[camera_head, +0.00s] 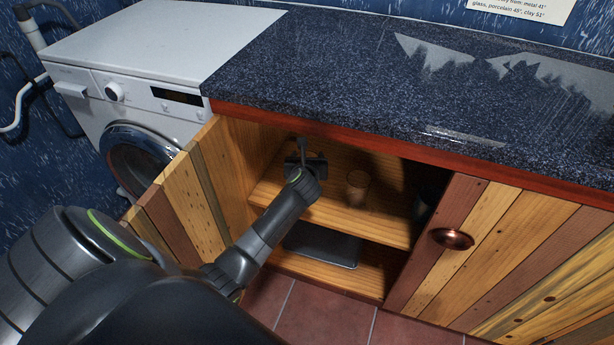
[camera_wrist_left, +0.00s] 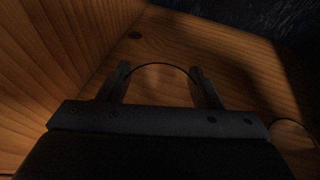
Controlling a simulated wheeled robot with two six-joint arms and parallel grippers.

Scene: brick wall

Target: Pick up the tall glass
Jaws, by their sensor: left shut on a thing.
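My left gripper (camera_head: 305,163) reaches through the open cabinet front, above the upper shelf. In the left wrist view, its two fingers (camera_wrist_left: 162,85) stand on either side of a clear round glass (camera_wrist_left: 160,66), shut on it. This looks like the tall glass, but only its curved rim shows and its height cannot be judged. In the head view my gripper and arm mostly hide it. A second, shorter-looking glass (camera_head: 357,187) stands on the shelf to the right of the gripper. My right gripper is not in view.
The upper shelf (camera_head: 385,222) is wooden, with a dark flat object (camera_head: 322,246) below it. An open plank door (camera_head: 185,200) stands left, and another door (camera_head: 510,255) with a copper knob (camera_head: 452,238) is right. The dark countertop (camera_head: 330,65) overhangs the opening. A washing machine (camera_head: 130,75) stands left.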

